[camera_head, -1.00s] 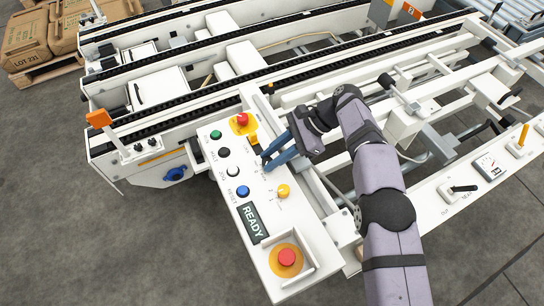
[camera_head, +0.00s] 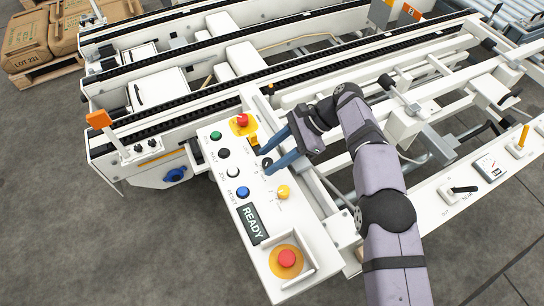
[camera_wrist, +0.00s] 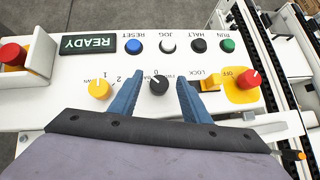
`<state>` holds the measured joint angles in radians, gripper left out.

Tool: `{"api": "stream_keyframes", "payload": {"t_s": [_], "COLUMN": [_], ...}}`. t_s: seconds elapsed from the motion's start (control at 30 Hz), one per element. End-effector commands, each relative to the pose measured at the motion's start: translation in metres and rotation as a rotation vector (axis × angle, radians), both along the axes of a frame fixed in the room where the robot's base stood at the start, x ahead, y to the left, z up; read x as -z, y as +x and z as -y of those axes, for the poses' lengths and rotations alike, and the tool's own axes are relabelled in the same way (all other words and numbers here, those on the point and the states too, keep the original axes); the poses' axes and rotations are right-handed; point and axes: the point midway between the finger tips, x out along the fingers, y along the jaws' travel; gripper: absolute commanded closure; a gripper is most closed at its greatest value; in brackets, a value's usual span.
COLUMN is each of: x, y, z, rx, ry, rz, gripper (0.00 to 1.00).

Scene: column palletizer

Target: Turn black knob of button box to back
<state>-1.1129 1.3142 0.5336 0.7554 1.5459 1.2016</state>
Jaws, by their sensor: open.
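The white button box (camera_head: 215,165) lies across the middle of the head view. Its black knob (camera_head: 267,162) is in the right column, between the yellow knob (camera_head: 283,191) and the yellow lock switch (camera_head: 253,140). In the wrist view the black knob (camera_wrist: 159,86) stands at centre, with the yellow knob (camera_wrist: 99,89) to its left. My gripper (camera_head: 262,161) is open, with one blue finger on each side of the black knob. In the wrist view clear gaps show between the knob and both fingers of my gripper (camera_wrist: 160,82). The knob's pointing direction is too small to tell.
A red knob on a yellow plate (camera_head: 242,121) and a red stop button (camera_head: 287,258) sit at the box's ends. Green, black, white and blue buttons line the left side, by the READY display (camera_head: 252,223).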

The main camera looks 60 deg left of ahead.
Motion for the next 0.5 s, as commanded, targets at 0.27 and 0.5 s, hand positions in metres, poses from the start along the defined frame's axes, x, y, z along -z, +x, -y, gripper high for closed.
{"api": "stream_keyframes", "payload": {"t_s": [0.27,0.5], "x": [-0.039,-0.077], "y": [0.0,0.0], "z": [-0.001,-0.001], "rx": [0.0,-0.001], "ry": [0.005,0.005], "rz": [0.002,0.002], "gripper": [0.57,0.57]}}
